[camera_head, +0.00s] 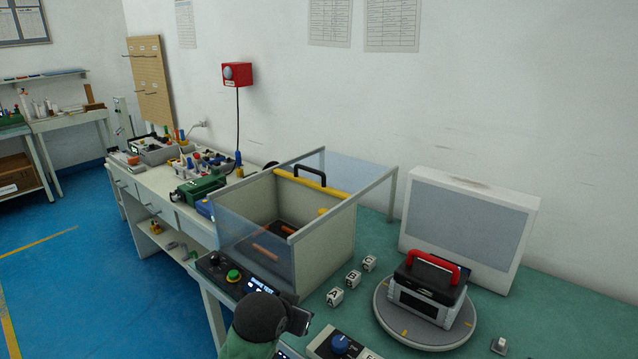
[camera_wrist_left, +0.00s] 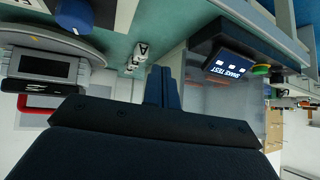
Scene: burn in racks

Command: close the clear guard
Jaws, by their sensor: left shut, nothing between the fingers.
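The test box (camera_head: 328,250) has pale walls, a clear front pane (camera_head: 250,245) and an open-looking top. The clear guard (camera_head: 355,172) shows as a transparent sheet at the top rear, apparently raised; its exact angle is hard to tell. A black handle (camera_head: 311,175) and a yellow bar (camera_head: 312,184) show near it. My left gripper (camera_head: 300,320) is in front of the box, low by its control panel, apart from the guard. In the left wrist view its fingers (camera_wrist_left: 160,85) are shut and empty. The right gripper is not in view.
The control panel (camera_head: 238,277) has a green button and a lit screen (camera_wrist_left: 228,66). Several lettered white blocks (camera_head: 353,279) stand right of the box. A turntable (camera_head: 387,322) bears a device with a red handle (camera_head: 435,264). A grey panel (camera_head: 466,228) stands behind.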

